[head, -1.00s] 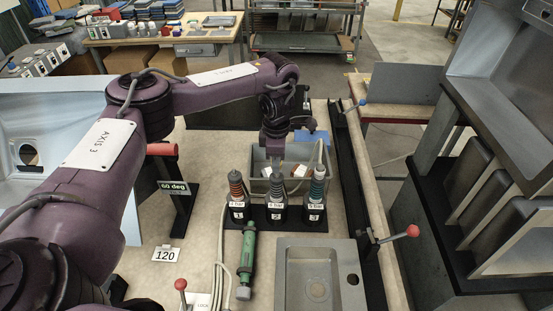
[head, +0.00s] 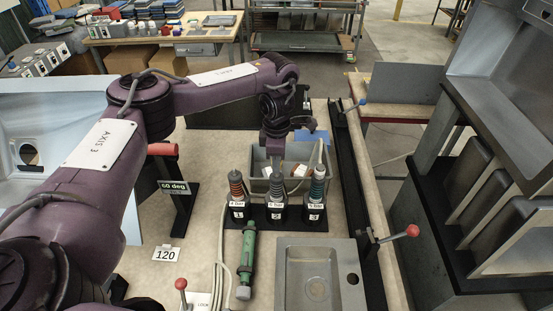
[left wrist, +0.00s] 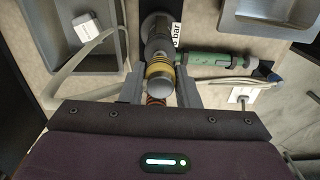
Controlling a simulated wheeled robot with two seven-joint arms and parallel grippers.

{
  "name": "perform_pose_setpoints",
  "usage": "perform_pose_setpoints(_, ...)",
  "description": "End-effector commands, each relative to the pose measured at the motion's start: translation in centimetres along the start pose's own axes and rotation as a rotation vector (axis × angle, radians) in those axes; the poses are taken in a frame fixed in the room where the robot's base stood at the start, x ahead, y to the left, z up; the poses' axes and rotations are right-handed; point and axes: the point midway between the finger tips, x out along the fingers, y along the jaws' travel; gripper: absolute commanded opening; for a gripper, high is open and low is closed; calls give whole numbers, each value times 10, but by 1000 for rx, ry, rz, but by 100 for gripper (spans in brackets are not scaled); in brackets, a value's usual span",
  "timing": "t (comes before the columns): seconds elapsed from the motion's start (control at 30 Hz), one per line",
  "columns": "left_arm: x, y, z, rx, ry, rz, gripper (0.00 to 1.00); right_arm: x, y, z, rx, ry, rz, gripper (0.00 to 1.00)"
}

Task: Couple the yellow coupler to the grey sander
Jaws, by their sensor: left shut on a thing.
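My left gripper (head: 277,168) points down over the middle hose station (head: 277,212), marked 2. In the left wrist view its fingers (left wrist: 161,92) are shut on the yellow coupler (left wrist: 159,70), a grey cylinder with a yellow band. An orange coil shows just below it between the fingers. In the head view the coupler is mostly hidden by the gripper. I cannot make out a grey sander. A green tool with grey ends (head: 246,262) lies in front of the stations; it also shows in the left wrist view (left wrist: 210,60). My right gripper is not in view.
Station 1 (head: 237,210) and station 3 (head: 315,212) stand close on either side, with coiled hoses. A grey bin (head: 258,165) is behind. A steel sink (head: 283,285) is in front at right. Pale hoses run left of the green tool.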

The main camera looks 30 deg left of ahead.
Motion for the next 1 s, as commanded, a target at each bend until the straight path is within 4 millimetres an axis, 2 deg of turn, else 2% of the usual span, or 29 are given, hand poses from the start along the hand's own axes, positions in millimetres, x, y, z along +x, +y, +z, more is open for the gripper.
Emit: perform_pose_setpoints(1.0,20,0,0,0,-1,0,5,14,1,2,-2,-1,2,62)
